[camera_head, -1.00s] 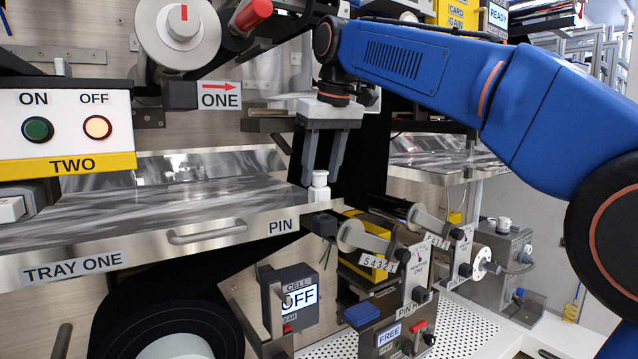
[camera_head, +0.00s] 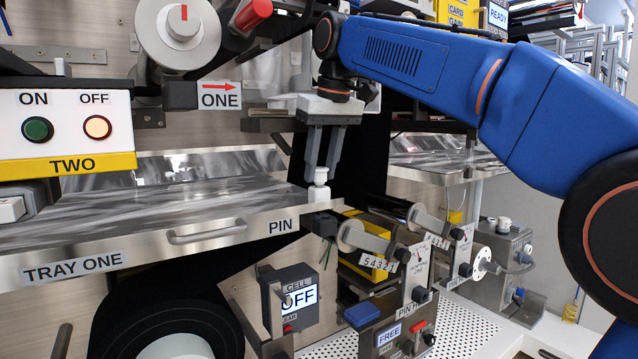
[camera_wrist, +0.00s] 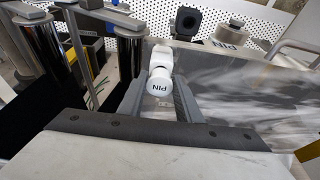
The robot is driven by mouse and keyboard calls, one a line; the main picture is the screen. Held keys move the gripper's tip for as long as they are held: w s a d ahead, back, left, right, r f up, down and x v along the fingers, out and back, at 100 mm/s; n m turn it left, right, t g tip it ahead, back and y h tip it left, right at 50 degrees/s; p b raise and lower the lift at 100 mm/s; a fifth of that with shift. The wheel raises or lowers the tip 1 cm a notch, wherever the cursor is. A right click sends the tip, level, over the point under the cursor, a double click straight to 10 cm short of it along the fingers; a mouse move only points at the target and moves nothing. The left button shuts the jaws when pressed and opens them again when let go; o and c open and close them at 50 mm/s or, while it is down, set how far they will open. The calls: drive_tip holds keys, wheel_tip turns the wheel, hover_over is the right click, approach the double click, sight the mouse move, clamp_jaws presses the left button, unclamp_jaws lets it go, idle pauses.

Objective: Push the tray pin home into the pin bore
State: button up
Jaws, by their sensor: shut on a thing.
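The white tray pin (camera_head: 320,174) stands upright at the front right corner of TRAY ONE (camera_head: 200,254), by the PIN label. Below it is a white block (camera_head: 317,195); the bore itself is hidden. In the wrist view the pin's round cap (camera_wrist: 159,86) reads PIN, with the block (camera_wrist: 161,57) beyond it. My gripper (camera_head: 321,168) points down from above with its fingers shut on the pin's head. A narrower neck shows between the head and the block. I cannot tell how deep the pin sits.
A tray handle (camera_head: 207,233) sticks out left of the PIN label. Below right are a yellow bin (camera_head: 368,264), a roller (camera_head: 362,238) and a FREE box (camera_head: 388,334). A dark CELL OFF box (camera_head: 290,298) hangs below the tray. Perforated white decking (camera_head: 462,325) lies at lower right.

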drive_tip(key=shift+r, duration=0.3)
